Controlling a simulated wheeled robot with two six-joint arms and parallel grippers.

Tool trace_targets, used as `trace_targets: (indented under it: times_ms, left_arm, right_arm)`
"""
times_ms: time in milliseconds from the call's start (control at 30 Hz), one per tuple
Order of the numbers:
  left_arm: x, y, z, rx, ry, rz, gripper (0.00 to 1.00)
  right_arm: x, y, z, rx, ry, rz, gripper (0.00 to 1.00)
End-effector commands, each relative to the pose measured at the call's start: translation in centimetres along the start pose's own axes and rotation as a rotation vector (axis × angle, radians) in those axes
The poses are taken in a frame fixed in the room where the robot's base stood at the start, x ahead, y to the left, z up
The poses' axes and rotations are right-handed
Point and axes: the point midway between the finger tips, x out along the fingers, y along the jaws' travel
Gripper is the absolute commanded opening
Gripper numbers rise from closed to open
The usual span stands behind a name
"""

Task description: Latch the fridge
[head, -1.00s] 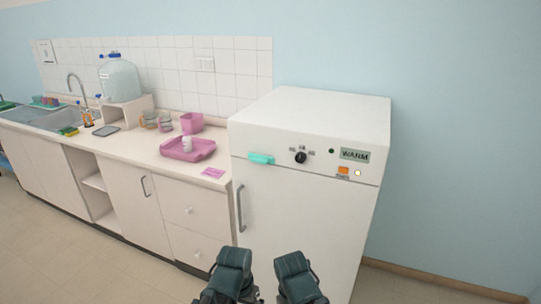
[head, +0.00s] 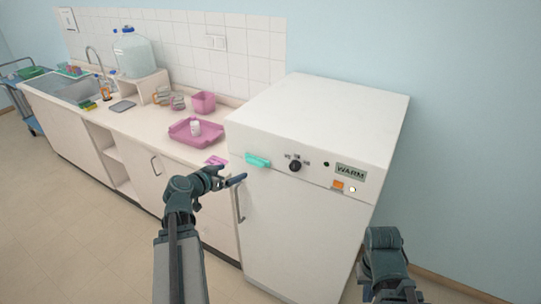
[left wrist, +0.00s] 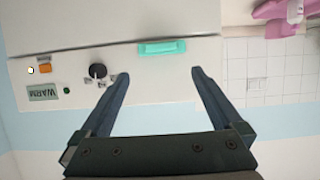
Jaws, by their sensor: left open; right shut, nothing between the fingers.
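The white fridge (head: 300,235) stands against the blue wall with its door looking closed. My left gripper (head: 230,174) is open and empty, just below and left of the latch, near the top of the door handle (head: 239,203). My right gripper's fingers are hidden in the head view; only my right arm shows.
The fridge panel has a black knob (head: 295,166), an orange switch (head: 338,185) and a WARM display (head: 351,172). The counter at left holds a pink tray (head: 183,136), a pink bin (head: 204,102) and a water jug (head: 138,52). The floor in front is clear.

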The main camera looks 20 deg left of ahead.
Motion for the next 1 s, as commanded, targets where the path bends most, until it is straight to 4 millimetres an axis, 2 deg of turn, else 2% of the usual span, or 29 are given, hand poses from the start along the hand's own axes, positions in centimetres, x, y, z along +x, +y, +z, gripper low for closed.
trace_targets:
  times_ms: [133,267,367,700,1000]
  left_arm:
    - [-0.2,-0.5,-0.1,0.001,0.009,-0.01,1.0]
    - [0.6,-0.5,0.0,0.001,0.007,-0.007,1.0]
    - [2.2,-0.5,0.1,0.003,0.006,-0.006,1.0]
    - [9.2,-0.5,0.1,0.003,0.006,-0.004,1.0]
    - [12.9,-0.5,-0.1,0.001,0.006,-0.006,1.0]
  right_arm:
    - [0.0,0.0,0.0,0.0,0.0,0.0,0.0]
    - [0.4,-0.1,0.0,0.0,0.0,0.0,0.0]
    - [1.1,-0.1,-0.1,0.0,0.0,0.0,0.0]
    - [3.7,-0.4,-0.2,0.001,0.0,0.0,0.0]
    - [5.0,-0.5,-0.3,0.002,0.0,0.0,0.0]
